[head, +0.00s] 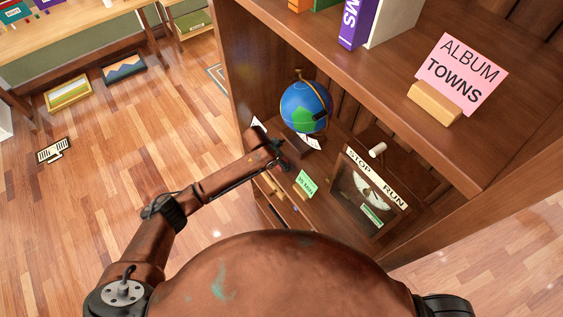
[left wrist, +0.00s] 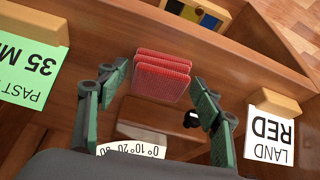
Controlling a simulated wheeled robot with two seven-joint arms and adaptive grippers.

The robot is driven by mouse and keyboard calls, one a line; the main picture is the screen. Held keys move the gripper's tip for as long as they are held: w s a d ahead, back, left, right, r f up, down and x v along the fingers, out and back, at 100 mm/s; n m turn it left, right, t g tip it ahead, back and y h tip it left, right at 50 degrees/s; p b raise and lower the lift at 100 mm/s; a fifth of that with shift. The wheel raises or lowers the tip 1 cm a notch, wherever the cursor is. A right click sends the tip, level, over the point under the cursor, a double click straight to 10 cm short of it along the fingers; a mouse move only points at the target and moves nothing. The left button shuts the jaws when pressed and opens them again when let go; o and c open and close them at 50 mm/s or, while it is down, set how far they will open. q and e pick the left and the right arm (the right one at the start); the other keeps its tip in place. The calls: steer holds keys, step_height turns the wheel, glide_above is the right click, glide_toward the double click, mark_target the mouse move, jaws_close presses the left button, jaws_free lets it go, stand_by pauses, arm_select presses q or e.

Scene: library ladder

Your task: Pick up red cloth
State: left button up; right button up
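The red cloth (left wrist: 161,77) shows in the left wrist view as a folded, ribbed red stack in the wooden shelf unit. I cannot make it out in the head view. My left gripper (left wrist: 157,80) is open, with one green-and-black finger to the left of the cloth and one to the right. Gaps show between the fingers and the cloth, and the gripper looks empty. In the head view the left gripper (head: 280,153) is at the shelf, below the globe (head: 306,107). My right gripper is not in view.
A STOP/RUN box (head: 368,192) and a small green card (head: 306,183) stand right of the left gripper. A LAND RED card (left wrist: 269,137) and a green card (left wrist: 30,73) flank the fingers. An upper shelf holds a pink card (head: 461,72).

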arm_select(q)
steer(key=c, duration=0.9)
steer(key=shift+c, duration=0.2)
steer(key=shift+r, duration=0.15)
steer(key=shift+r, duration=0.25)
step_height(320, 180, up, 2)
steer(key=shift+r, duration=0.15)
steer(key=s+a+r, duration=0.4)
steer(key=s+r, duration=0.6)
steer(key=s, duration=0.3)
steer(key=shift+s, duration=0.2)
